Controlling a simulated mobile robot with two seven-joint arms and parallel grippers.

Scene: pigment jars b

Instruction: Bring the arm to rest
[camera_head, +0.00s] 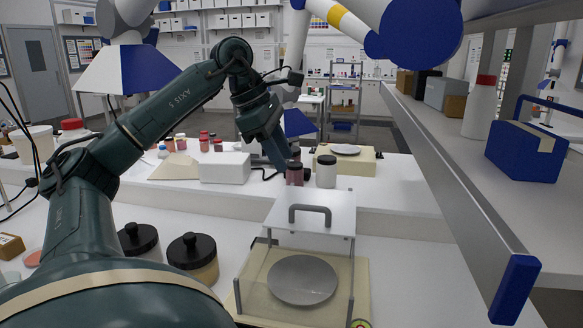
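My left arm (150,125) is dark green and comes in from the left, bent at a high elbow. Its gripper (283,160) points down over the raised back part of the white bench. The fingertips are beside or just behind a small jar with dark red contents (294,175). I cannot tell whether they touch it or whether the fingers are open. A white jar with a black lid (326,172) stands just right of that jar. My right gripper is not in view.
A clear-sided box with a handle (310,212) stands in front, over a grey dish (302,280). Black-lidded jars (193,256) stand left of it. A white block (225,168) and several small jars are behind. A long shelf edge (450,190) runs along the right.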

